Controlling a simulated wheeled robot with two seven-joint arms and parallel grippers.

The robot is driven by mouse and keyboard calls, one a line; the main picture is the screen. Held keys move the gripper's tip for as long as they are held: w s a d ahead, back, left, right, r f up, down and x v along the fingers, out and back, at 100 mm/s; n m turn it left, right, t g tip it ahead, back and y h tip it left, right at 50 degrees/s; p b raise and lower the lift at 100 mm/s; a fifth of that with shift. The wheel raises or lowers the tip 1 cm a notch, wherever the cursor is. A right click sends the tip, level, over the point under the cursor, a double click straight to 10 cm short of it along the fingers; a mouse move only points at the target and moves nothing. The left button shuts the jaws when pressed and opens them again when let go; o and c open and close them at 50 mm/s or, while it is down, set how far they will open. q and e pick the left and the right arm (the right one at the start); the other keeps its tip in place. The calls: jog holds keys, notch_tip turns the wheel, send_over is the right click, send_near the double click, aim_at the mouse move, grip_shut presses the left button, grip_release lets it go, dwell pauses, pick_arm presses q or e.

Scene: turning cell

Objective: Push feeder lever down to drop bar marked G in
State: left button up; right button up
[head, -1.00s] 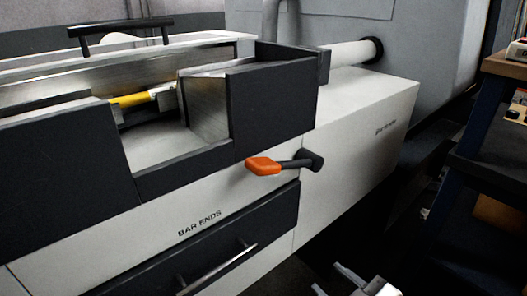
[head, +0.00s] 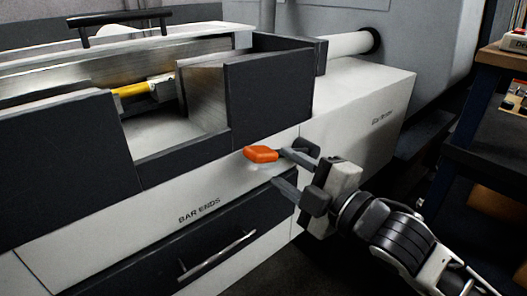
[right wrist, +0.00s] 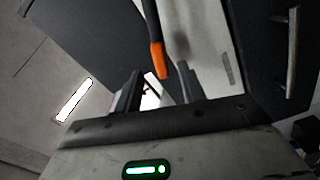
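The feeder lever, with an orange handle (head: 261,153) and a dark arm, sticks out sideways from the front of the white feeder cabinet. It also shows in the right wrist view (right wrist: 158,62), lying between the two finger lines. My right gripper (head: 289,173) is open at the lever, its upper finger overlapping the lever's dark arm and its lower finger below the handle. I cannot tell whether a finger touches it. A yellow piece (head: 130,90) with a metal end lies in the feeder opening; no G mark is readable. My left gripper is not in view.
A drawer (head: 235,235) with a bar handle, below the "BAR ENDS" label, sits under the lever. The feeder's dark front walls (head: 270,95) rise above it. A shelf unit (head: 490,130) stands at the right. A round tube (head: 350,50) runs into the grey machine.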

aim_at(270, 160)
jog(key=x, duration=0.6)
jog(key=shift+w+a, duration=0.25)
jog(key=shift+w, duration=0.05)
jog(key=shift+f, duration=0.1)
grip_shut()
